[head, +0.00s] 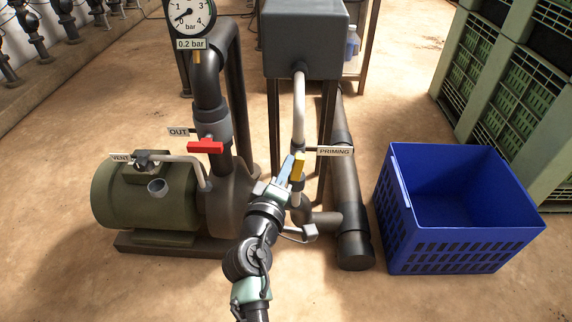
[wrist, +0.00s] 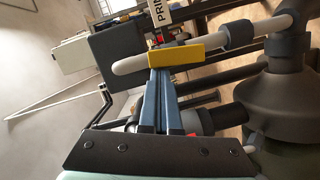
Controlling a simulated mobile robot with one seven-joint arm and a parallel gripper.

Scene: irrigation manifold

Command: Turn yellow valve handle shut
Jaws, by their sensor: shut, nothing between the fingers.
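The yellow valve handle (head: 298,166) sits on the pale priming pipe (head: 299,105) below the grey tank, beside the PRIMING label (head: 335,151). It stands upright, roughly in line with the pipe. In the wrist view the yellow handle (wrist: 176,56) lies across the top of my fingers, roughly along the pipe. My gripper (head: 287,166) is shut and empty, its blue fingers side by side. In the wrist view its fingertips (wrist: 160,72) are right at the handle's left part. I cannot tell whether they touch it.
A red handle (head: 205,147) sits crosswise on the OUT pipe left of my gripper. The green pump (head: 145,200) stands lower left, the gauge (head: 190,16) above. A thick dark pipe (head: 345,195) and blue crate (head: 455,248) are to the right. Bare floor lies in front.

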